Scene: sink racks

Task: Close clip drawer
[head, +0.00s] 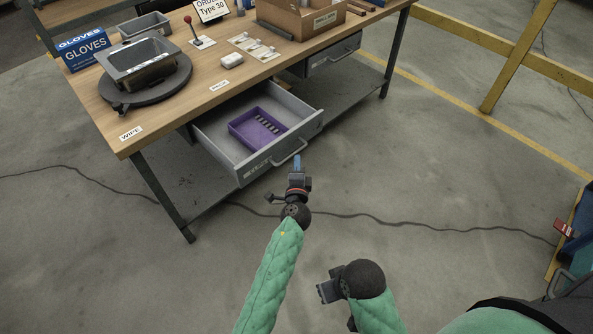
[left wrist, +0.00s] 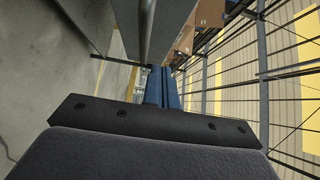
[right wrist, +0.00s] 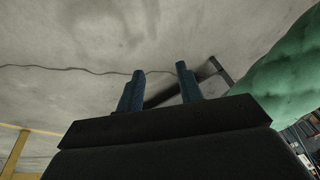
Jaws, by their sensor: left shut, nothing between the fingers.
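The grey clip drawer (head: 223,142) is pulled out from under the workbench in the head view. A purple tray (head: 240,134) with several dark clips lies inside it. The drawer's bar handle (head: 290,154) is on its front face. My left gripper (head: 297,163) is shut and empty, its blue fingertips close to the handle; I cannot tell whether they touch. In the left wrist view the shut fingers (left wrist: 163,88) are beside a grey bar (left wrist: 146,30). My right gripper (head: 325,288) is low in the head view, away from the drawer; its fingers (right wrist: 158,90) are apart and empty.
A second drawer (head: 332,56) sits farther right under the workbench (head: 190,100). On top are a grey bin on a black turntable (head: 145,92), a gloves box (head: 83,50) and a cardboard box (head: 300,22). A cable (head: 400,222) crosses the open floor.

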